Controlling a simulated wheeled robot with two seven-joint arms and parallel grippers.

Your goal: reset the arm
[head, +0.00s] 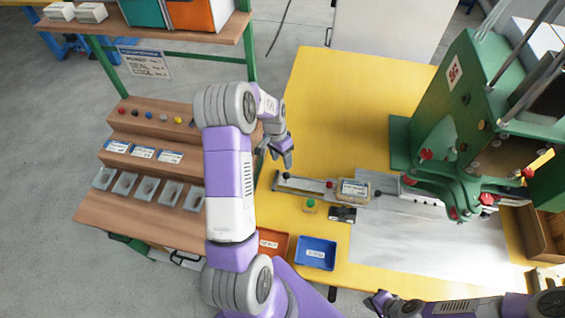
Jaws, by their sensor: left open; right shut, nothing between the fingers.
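My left arm rises from the bottom centre and bends over toward the yellow table (325,110). Its gripper (276,156) is open and empty, pointing down near the table's left edge, just above the near end of a metal rail. My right arm comes in low along the bottom right. Its gripper (375,301) is shut with nothing in it, near the table's front edge, partly cut off by the frame.
The rail (308,186) carries a labelled clear block (354,191). A green press (445,110) stands at right. An orange bin (273,243) and a blue bin (316,253) sit at the front. A wooden stepped rack (150,140) is at left. The table's back is clear.

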